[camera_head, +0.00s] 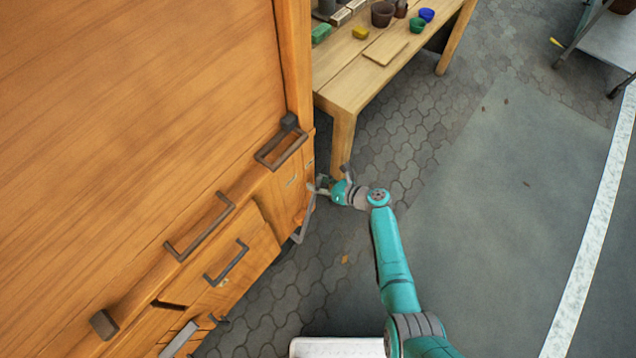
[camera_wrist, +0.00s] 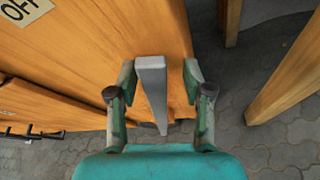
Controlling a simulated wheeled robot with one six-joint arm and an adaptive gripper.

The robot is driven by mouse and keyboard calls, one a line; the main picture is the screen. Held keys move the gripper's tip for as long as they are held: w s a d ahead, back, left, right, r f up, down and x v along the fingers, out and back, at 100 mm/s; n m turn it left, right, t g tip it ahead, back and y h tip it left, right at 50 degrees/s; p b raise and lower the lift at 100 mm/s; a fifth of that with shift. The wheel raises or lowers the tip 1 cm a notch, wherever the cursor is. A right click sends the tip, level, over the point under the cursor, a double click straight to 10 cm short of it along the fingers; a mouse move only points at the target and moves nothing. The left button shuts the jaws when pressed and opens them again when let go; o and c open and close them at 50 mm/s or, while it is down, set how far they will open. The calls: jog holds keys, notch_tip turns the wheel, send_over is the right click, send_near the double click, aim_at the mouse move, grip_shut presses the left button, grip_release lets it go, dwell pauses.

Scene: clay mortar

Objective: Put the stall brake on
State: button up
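A grey metal lever (camera_wrist: 152,88), which I take to be the stall brake, sticks out from the wooden stall (camera_wrist: 95,50) in the wrist view. My gripper (camera_wrist: 160,82) is open, with one finger on each side of the lever. The lever lies nearer the left finger, and a clear gap shows on the right. Whether the left finger touches it I cannot tell. A label reading OFF (camera_wrist: 25,8) is on the stall at upper left. In the head view my gripper (camera_head: 328,182) is at the stall's right corner, beside a grey bar (camera_head: 304,222).
The stall's front carries several dark handles (camera_head: 200,228) and drawers. A wooden table (camera_head: 352,88) with small pots and blocks stands behind my gripper, one leg close to it. Paved floor (camera_head: 470,130) to the right is open. A metal cart (camera_head: 608,42) stands at the far right.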

jog(key=v, duration=1.2)
dwell(0.5)
